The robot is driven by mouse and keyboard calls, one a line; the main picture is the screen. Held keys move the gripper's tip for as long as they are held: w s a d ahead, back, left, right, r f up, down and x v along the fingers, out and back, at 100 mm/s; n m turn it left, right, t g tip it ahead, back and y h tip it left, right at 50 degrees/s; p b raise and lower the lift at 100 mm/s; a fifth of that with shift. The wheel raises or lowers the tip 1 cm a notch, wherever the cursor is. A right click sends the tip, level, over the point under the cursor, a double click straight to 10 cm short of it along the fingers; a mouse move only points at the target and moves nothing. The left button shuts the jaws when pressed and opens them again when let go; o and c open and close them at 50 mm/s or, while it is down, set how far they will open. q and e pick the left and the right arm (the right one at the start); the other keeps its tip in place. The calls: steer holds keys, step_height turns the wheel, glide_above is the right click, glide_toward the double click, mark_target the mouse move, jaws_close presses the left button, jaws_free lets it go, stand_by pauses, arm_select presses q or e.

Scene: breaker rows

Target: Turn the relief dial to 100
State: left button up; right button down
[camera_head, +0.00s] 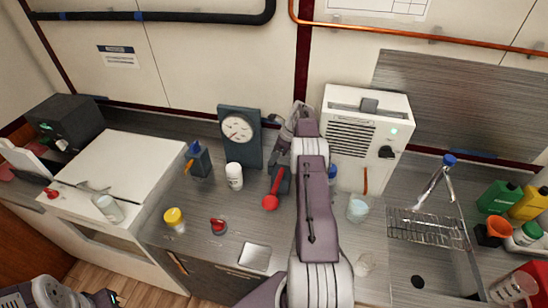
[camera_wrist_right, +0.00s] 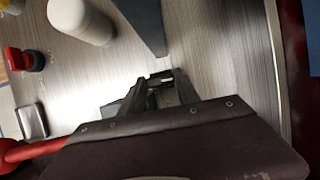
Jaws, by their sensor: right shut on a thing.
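The dark gauge panel (camera_head: 225,122) stands against the back wall, with a round white gauge (camera_head: 237,129) and a thin needle near its upper middle. A small dark part, seemingly the relief dial (camera_head: 270,119), sticks out at the panel's upper right. My right gripper (camera_head: 279,126) reaches this part from the right and is shut on it. The number on the dial cannot be read. In the wrist view the dark fingers (camera_wrist_right: 165,88) show close together, with the held part mostly hidden. My left gripper (camera_head: 105,298) is at the lower left; its fingers are too small to judge.
A red-knobbed lever (camera_head: 270,202) stands just below my right gripper. A white unit (camera_head: 345,104) stands close to the right of my arm.

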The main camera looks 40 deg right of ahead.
stand_by(0.5)
steer(key=c, duration=0.9)
jaws_free()
steer(key=shift+r, duration=0.1)
steer(key=v, duration=0.9)
steer(key=shift+w+b, duration=0.1)
steer(key=shift+b, duration=0.2)
